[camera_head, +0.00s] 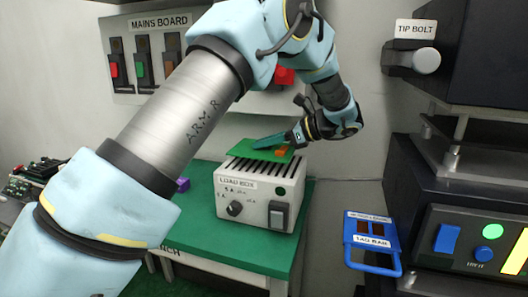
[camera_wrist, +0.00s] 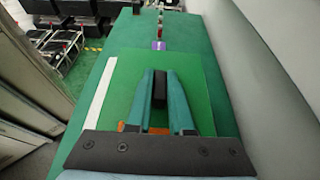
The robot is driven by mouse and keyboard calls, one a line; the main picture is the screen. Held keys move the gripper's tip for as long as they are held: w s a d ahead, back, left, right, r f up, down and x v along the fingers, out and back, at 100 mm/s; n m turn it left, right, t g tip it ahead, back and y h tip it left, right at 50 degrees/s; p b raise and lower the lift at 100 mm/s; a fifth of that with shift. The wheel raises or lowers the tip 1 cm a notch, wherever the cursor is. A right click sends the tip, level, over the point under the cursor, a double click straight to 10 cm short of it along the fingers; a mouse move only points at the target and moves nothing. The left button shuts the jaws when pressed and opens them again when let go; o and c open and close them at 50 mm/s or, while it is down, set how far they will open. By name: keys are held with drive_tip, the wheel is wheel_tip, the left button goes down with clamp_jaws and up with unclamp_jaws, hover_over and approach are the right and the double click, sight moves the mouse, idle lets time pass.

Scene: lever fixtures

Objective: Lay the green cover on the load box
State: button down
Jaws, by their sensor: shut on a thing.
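The load box (camera_head: 258,202) is a white case with a slotted top, a knob and a rocker switch, standing on the green bench.
The green bench top (camera_head: 215,244) extends in front of the box. A purple block (camera_head: 182,184) lies to its left. A blue tag rail (camera_head: 372,240) and a dark panel machine (camera_head: 470,240) stand at right. The mains board (camera_head: 144,62) hangs on the wall behind.

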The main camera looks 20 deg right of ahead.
sight(288, 152)
drive_tip(key=shift+f+p, duration=0.35)
drive_tip(key=shift+f, duration=1.25)
drive_tip(key=shift+f, duration=0.15)
drive_tip(key=c, duration=0.8)
unclamp_jaws()
drive_tip(key=b+v, duration=0.2)
drive_tip(key=v, duration=0.5)
drive_tip(key=shift+s+d, duration=0.15)
drive_tip(key=shift+s, duration=0.05)
